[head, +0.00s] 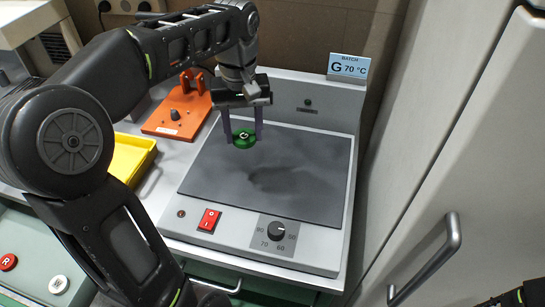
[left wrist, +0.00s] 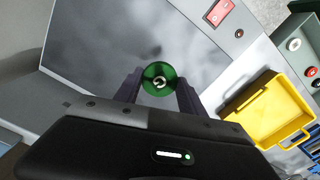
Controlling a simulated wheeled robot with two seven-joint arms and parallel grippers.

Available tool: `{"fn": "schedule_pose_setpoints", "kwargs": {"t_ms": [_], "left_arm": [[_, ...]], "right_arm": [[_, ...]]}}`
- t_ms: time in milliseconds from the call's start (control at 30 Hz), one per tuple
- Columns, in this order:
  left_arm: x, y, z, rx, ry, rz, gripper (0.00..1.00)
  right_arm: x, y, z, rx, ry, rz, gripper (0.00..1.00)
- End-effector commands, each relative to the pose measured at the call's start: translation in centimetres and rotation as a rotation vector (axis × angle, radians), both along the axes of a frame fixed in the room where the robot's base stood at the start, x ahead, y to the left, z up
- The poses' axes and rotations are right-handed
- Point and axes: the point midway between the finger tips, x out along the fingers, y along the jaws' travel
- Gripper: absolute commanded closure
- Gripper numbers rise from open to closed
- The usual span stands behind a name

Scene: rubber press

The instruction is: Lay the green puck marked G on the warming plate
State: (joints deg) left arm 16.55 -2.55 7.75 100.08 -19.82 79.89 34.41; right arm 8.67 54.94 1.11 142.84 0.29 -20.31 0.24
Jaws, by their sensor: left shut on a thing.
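The green puck marked G (head: 243,138) is held between the fingertips of my left gripper (head: 243,137). It also shows in the left wrist view (left wrist: 158,76), gripped between the two grey fingers, with its marked face visible. The warming plate (head: 310,195) is a dark grey square surface on a light grey housing. The puck appears over the plate's far left part. A soft dark shadow lies on the plate to the right of the puck, so the puck looks raised above the surface; the exact gap is hard to tell.
A batch sign reading G 70 °C (head: 348,67) stands at the back. The plate's front panel has a red switch (head: 209,220) and a dial (head: 277,231). An orange fixture (head: 178,118) and a yellow tray (head: 131,160) stand left. Pucks marked R (head: 8,262) and W (head: 58,284) sit front left.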

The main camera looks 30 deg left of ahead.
Motion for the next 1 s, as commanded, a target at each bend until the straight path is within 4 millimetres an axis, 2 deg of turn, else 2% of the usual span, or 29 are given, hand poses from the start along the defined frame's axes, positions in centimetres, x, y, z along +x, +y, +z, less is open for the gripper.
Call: {"fn": "schedule_pose_setpoints", "kwargs": {"t_ms": [233, 500, 567, 900, 1000], "left_arm": [[0.0, 0.0, -0.8, -0.001, 0.002, 0.000, 0.92], [-0.1, 0.0, -5.4, -0.002, 0.004, 0.000, 0.92], [0.0, 0.0, -5.9, -0.001, 0.002, -0.001, 0.92], [0.0, 0.0, -6.4, 0.000, 0.000, 0.000, 0.92], [-0.1, 0.0, -7.3, -0.001, 0.004, 0.000, 0.92]], "right_arm": [[0.0, 0.0, 0.1, 0.000, 0.000, 0.000, 0.64], [0.0, 0.0, 0.6, -0.002, 0.002, -0.001, 0.64], [-0.1, 0.0, 0.6, -0.002, 0.002, -0.001, 0.64], [-0.1, 0.0, 0.6, -0.002, 0.002, -0.001, 0.64], [-0.1, 0.0, 0.7, -0.002, 0.003, 0.000, 0.64]]}}
